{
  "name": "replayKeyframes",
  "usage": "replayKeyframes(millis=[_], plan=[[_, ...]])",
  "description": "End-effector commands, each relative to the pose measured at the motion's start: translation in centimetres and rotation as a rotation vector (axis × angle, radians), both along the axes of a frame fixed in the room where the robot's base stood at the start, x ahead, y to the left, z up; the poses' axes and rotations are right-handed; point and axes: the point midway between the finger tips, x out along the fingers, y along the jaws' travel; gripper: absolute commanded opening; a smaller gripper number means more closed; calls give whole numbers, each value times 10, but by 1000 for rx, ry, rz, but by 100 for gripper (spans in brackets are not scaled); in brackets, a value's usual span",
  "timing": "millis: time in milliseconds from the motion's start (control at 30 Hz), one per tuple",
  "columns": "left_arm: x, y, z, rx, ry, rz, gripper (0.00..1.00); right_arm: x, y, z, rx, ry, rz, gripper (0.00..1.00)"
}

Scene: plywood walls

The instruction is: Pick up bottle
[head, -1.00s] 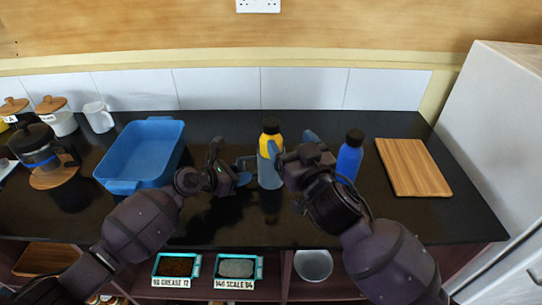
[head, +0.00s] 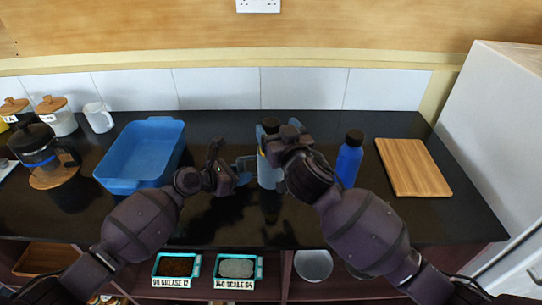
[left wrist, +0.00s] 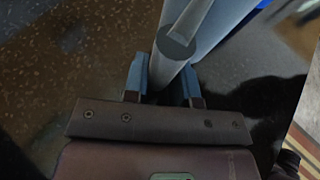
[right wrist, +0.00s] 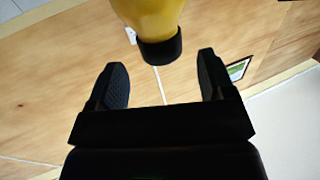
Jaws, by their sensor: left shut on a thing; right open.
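The bottle (head: 268,177) has a grey lower body, a yellow upper part and a black cap. It stands upright on the dark counter. My left gripper (head: 246,170) is low at its left side. In the left wrist view my left gripper (left wrist: 165,80) is shut on a grey rod-like part of the bottle (left wrist: 205,25). My right gripper (head: 268,138) is at the bottle's top and hides most of the yellow part. In the right wrist view my right gripper (right wrist: 160,75) is open, with the black cap (right wrist: 160,49) just ahead, between the finger lines.
A blue bottle (head: 349,160) stands close to the right of my right gripper. A wooden board (head: 413,167) lies farther right. A blue tray (head: 120,185) is at the left, beside a white mug (head: 98,117) and a coffee press (head: 38,147). The front middle counter is clear.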

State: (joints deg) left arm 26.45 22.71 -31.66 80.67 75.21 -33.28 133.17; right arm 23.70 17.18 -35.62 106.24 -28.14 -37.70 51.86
Motion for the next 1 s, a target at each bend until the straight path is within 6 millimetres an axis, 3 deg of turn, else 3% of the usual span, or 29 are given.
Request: replayKeyframes(millis=[300, 600, 1000], plan=[[0, 0, 0, 1, -1, 1, 0, 31, 14, -4, -2, -2, -1, 75], [0, 0, 0, 1, -1, 1, 0, 34, 15, -4, 0, -1, 0, 74], [0, 0, 0, 1, -1, 0, 0, 33, 15, -4, 0, -1, 0, 12]])
